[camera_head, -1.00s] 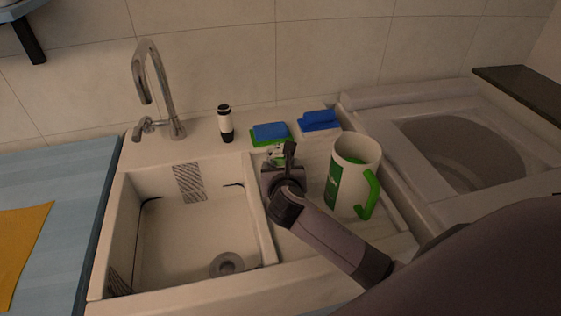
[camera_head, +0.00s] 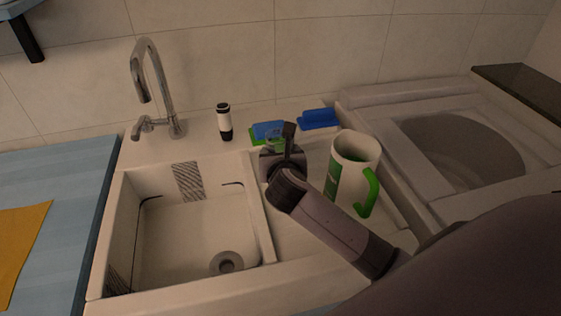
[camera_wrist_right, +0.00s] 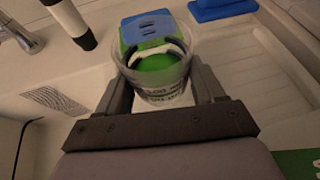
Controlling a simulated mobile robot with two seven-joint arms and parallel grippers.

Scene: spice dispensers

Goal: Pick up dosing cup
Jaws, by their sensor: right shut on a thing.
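The dosing cup (camera_wrist_right: 160,82) is a clear cup with dark printed marks, seen in the right wrist view between the two fingers of my right gripper (camera_wrist_right: 162,98). The fingers are shut on its sides. Green shows through the cup. In the head view my right gripper (camera_head: 283,150) is over the drainboard beside the sink, in front of the sponges, and its arm hides most of the cup. My left gripper is not in view.
A white jug with a green handle (camera_head: 355,165) stands right of my gripper. Blue-green (camera_head: 266,129) and blue (camera_head: 319,119) sponges lie behind. A black-and-white bottle (camera_head: 224,122) stands near the faucet (camera_head: 152,85). The sink basin (camera_head: 190,235) is empty.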

